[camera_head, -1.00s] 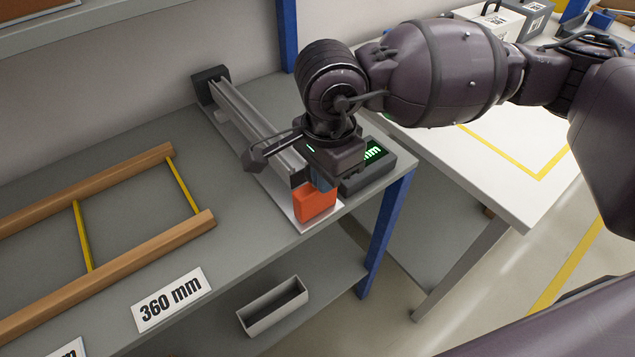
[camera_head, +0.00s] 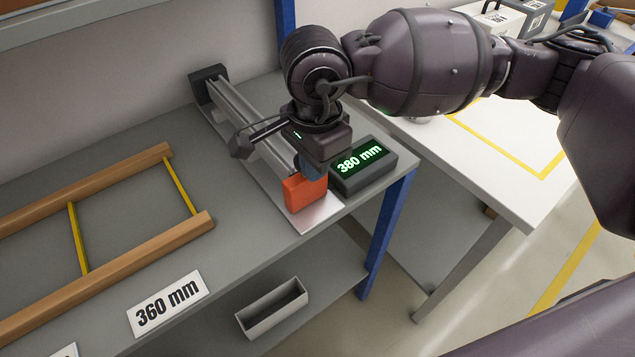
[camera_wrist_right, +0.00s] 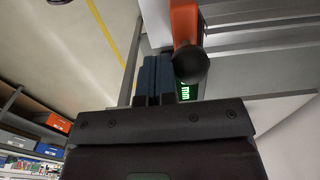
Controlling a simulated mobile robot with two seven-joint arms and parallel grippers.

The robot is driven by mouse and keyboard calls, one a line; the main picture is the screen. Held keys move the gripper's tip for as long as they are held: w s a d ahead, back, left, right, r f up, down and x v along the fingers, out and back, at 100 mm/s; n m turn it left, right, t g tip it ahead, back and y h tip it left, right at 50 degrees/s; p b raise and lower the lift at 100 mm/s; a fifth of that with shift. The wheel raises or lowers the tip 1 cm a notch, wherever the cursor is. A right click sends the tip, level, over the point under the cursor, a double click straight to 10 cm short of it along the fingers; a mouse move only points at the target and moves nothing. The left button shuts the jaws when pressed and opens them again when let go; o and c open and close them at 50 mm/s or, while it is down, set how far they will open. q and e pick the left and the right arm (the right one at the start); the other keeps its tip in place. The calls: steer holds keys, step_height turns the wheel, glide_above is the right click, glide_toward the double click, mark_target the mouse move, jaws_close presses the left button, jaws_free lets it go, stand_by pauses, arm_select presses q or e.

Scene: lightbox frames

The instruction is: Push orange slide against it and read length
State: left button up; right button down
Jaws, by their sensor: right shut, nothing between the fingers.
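The orange slide (camera_head: 304,192) sits near the front end of the grey measuring rail (camera_head: 258,130), which has a black end block (camera_head: 207,84) at its far end. My right gripper (camera_head: 314,172) is shut and empty, pointing down right behind the slide. In the right wrist view its blue fingers (camera_wrist_right: 152,80) are together, beside the orange slide (camera_wrist_right: 184,24) and its black knob (camera_wrist_right: 191,65); I cannot tell if they touch. The display (camera_head: 362,166) reads 380 mm in green. My wrist hides part of the rail, and I cannot make out a separate piece on it. My left gripper is not in view.
A wooden frame with yellow rungs (camera_head: 110,268) lies on the bench at left. A 360 mm label (camera_head: 168,303) is on the bench's front edge. A grey bin (camera_head: 272,307) is on the lower shelf. A white table (camera_head: 470,165) stands to the right.

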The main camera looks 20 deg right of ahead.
steer(key=shift+w+a, duration=0.2)
steer(key=shift+w, duration=0.25)
steer(key=shift+w+a, duration=0.1)
steer(key=shift+w, duration=0.35)
steer(key=shift+w+a+b, duration=0.1)
steer(key=shift+w+b, duration=0.1)
steer(key=shift+b, duration=0.15)
steer(key=shift+s, duration=0.1)
stand_by(0.4)
steer(key=shift+s+d, duration=0.2)
steer(key=shift+s, duration=0.3)
steer(key=shift+r+p, duration=0.15)
steer(key=shift+p, duration=0.15)
